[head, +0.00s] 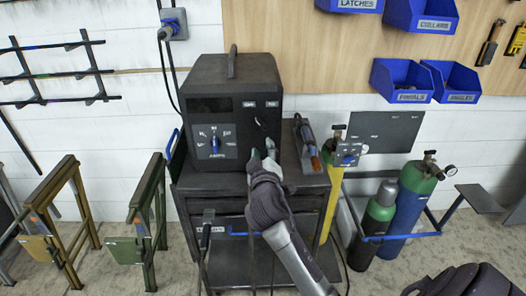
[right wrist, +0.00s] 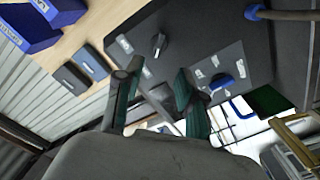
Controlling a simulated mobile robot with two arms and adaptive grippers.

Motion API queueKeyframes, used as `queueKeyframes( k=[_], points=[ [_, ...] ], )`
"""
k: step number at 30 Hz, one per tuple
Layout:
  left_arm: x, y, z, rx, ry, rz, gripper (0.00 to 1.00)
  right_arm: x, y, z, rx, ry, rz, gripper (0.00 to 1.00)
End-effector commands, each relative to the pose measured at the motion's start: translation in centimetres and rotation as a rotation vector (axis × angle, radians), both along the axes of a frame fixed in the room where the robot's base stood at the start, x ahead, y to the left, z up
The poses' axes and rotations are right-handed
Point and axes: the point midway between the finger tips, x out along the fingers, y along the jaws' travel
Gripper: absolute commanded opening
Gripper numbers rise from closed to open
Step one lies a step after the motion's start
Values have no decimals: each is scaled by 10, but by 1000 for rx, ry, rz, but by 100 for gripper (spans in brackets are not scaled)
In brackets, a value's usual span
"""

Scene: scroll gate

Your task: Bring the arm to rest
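My right gripper (head: 264,158) is in front of the lower right part of the black welding machine's front (head: 232,128) in the head view. In the right wrist view the two green-sided fingers of this gripper (right wrist: 159,72) stand apart with nothing held between them. Beyond them is the machine's dark panel, with a small switch knob (right wrist: 159,45) and a blue dial knob (right wrist: 221,82). I cannot tell whether a fingertip touches the panel. My left gripper is not in view.
The machine stands on a dark cart (head: 190,181) with a torch (head: 308,146) to its right. Gas cylinders (head: 408,200) stand farther right. Blue bins (head: 402,80) hang on the wall. Metal stands (head: 148,215) are at the left, with floor between them.

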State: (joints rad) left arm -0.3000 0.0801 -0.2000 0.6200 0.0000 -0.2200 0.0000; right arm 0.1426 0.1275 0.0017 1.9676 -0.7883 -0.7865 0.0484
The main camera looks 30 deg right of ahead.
Motion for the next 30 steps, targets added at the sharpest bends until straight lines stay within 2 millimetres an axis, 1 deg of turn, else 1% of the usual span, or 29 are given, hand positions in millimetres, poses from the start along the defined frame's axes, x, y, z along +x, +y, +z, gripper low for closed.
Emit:
queueKeyframes(
  k=[16,17,19,20,23,24,26,27,29,30],
  points=[
    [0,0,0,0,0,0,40,-1,1,-1,1,1,2,39],
    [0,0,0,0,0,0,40,0,1,-3,2,5,2,39],
    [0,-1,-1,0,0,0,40,2,3,-15,8,26,13,39],
    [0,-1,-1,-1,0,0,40,4,5,-25,13,42,21,39],
    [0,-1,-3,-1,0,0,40,10,14,-76,41,127,62,39],
    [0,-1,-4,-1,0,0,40,11,20,-103,59,170,83,39],
    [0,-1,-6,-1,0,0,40,9,28,-148,89,243,116,39],
    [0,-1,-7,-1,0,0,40,6,34,-179,112,291,136,39],
    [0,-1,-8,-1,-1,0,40,-2,43,-224,147,362,164,39],
    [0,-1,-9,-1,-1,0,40,-9,49,-253,171,407,182,39]
  ],
)
